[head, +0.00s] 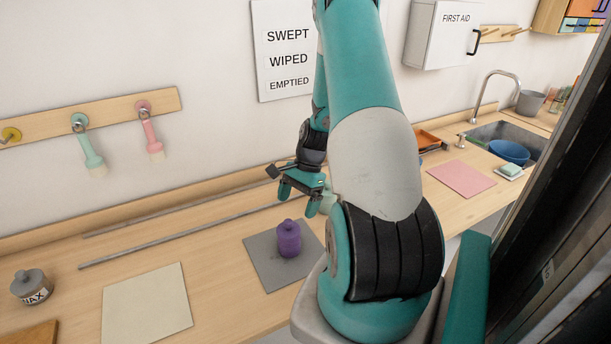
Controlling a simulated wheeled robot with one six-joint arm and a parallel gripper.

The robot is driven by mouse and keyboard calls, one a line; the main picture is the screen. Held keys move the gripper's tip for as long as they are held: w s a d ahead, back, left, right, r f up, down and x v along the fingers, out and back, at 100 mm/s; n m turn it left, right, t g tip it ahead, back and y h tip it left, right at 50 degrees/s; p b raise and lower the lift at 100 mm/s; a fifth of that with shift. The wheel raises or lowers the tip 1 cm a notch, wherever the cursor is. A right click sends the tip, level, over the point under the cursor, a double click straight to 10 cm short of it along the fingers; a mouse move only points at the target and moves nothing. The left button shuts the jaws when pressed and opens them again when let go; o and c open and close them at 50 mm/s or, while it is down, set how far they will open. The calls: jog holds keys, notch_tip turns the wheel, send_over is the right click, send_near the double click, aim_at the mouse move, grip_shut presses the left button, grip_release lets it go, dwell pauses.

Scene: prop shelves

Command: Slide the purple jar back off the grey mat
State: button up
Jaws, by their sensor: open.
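The purple jar (289,239) stands upright on the grey mat (266,270), towards the mat's middle and right part. The mat lies flat on the wooden counter, its right side partly behind my arm. My gripper (297,204) is above and just behind the jar in the head view, with its teal fingers apart and nothing seen between them. I cannot tell the exact gap between the fingers and the jar's lid.
Thin metal rails (180,236) run along the counter behind the mat. A cream mat (147,305) and a WAX jar (32,287) lie to the left. A pink mat (461,178), an orange tray (428,140) and a sink with a blue bowl (509,152) are to the right.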

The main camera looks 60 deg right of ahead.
jog(key=b+v, duration=0.1)
jog(key=v, duration=0.8)
jog(key=w+a+r+n+b, duration=0.1)
jog(key=w+a+r+n, duration=0.15)
jog(key=a+n, duration=0.4)
jog(key=w+a+r+n+b, duration=0.1)
jog(key=a+r+n, duration=0.2)
jog(key=a, duration=0.7)
jog(key=w+a+r+n+b, duration=0.1)
jog(key=a+r+n, duration=0.25)
jog(key=a, duration=0.45)
jog(key=s+a+r+n+b, duration=0.1)
jog(key=s+a+r+n, duration=0.1)
jog(key=s+a+n, duration=1.1)
jog(key=a+n, duration=0.1)
jog(key=a, duration=0.3)
jog(key=shift+a+n+g, duration=0.25)
jog(key=shift+n+g, duration=0.05)
jog(key=shift+g, duration=0.1)
jog(key=shift+s+r, duration=0.1)
